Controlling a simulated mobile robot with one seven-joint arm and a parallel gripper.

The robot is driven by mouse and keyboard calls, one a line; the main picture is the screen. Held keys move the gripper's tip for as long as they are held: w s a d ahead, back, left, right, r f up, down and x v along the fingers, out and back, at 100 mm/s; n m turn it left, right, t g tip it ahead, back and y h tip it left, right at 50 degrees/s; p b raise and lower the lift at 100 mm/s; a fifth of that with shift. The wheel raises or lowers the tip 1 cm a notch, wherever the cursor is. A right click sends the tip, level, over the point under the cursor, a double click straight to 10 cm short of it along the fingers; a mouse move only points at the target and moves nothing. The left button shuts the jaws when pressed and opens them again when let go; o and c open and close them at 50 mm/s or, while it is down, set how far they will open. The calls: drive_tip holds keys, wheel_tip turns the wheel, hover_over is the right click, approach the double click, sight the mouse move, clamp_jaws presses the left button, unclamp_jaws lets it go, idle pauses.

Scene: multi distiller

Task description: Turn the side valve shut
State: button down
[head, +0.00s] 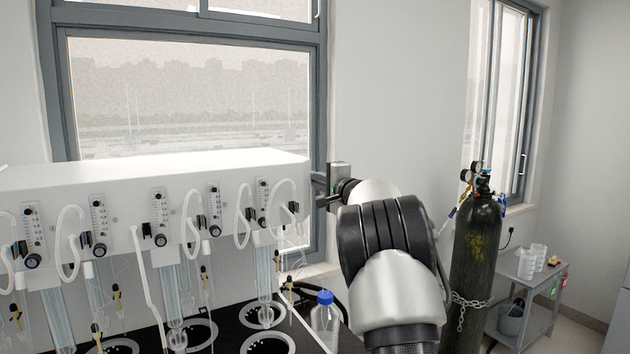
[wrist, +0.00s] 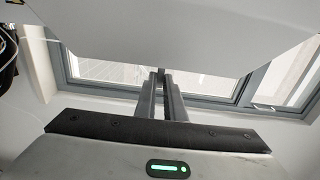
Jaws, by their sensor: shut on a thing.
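The white distiller unit (head: 150,185) fills the left of the head view, with several black-knobbed gauges on its front. My gripper (head: 317,190) is at its right end, reaching in from the right. In the wrist view my gripper (wrist: 160,78) has its two fingers close together, shut on a small dark part (wrist: 161,71) at the edge of the white housing (wrist: 150,35). This dark part appears to be the side valve. The fingers and the housing hide most of it, so its turned position cannot be told.
Glass tubes and hoses hang below the unit. A chained gas cylinder (head: 474,255) and a grey cart (head: 535,300) stand to the right. A window (head: 190,100) is behind the unit.

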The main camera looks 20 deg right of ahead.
drive_tip(key=shift+f, duration=0.1)
drive_tip(key=shift+s+a+f+m+b, duration=0.15)
drive_tip(key=shift+f+m+b, duration=0.35)
drive_tip(key=shift+m, duration=0.95)
drive_tip(key=shift+w+a+f+m+b, duration=0.1)
drive_tip(key=shift+a+f+m+b, duration=0.1)
drive_tip(key=shift+m+b, duration=0.95)
drive_tip(key=shift+s+a+f+m+b, duration=0.1)
drive_tip(key=shift+f+m+b, duration=0.25)
drive_tip(key=shift+m, duration=1.45)
drive_tip(key=c, duration=1.8)
unclamp_jaws()
drive_tip(key=shift+c, duration=0.2)
